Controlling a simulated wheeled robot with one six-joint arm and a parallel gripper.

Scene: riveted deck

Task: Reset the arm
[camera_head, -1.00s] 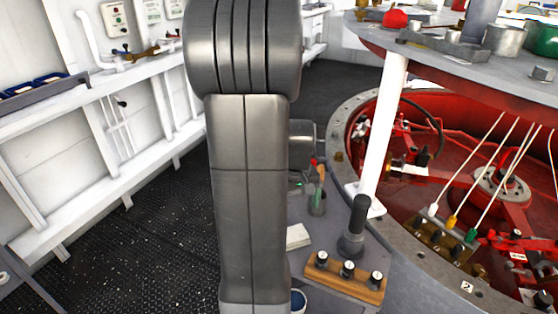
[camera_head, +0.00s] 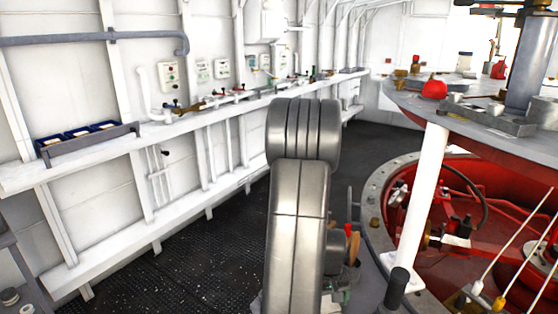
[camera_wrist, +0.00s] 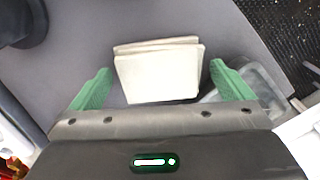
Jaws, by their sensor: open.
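My gripper (camera_wrist: 162,92) shows in the wrist view with its two green fingers spread wide apart. It is open, and nothing is held between the fingers. A stack of pale folded cloth or paper (camera_wrist: 160,75) lies on the grey surface beyond the fingertips, in line with the gap. I cannot tell the exact distance to it. In the head view my grey arm stands up in the middle of the picture, and my gripper is hidden there.
A clear container (camera_wrist: 255,85) stands beside the right finger. In the head view, a white wall shelf (camera_head: 185,128) holds a tray of blue bins (camera_head: 85,138). Dark floor (camera_head: 200,250) lies open at left.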

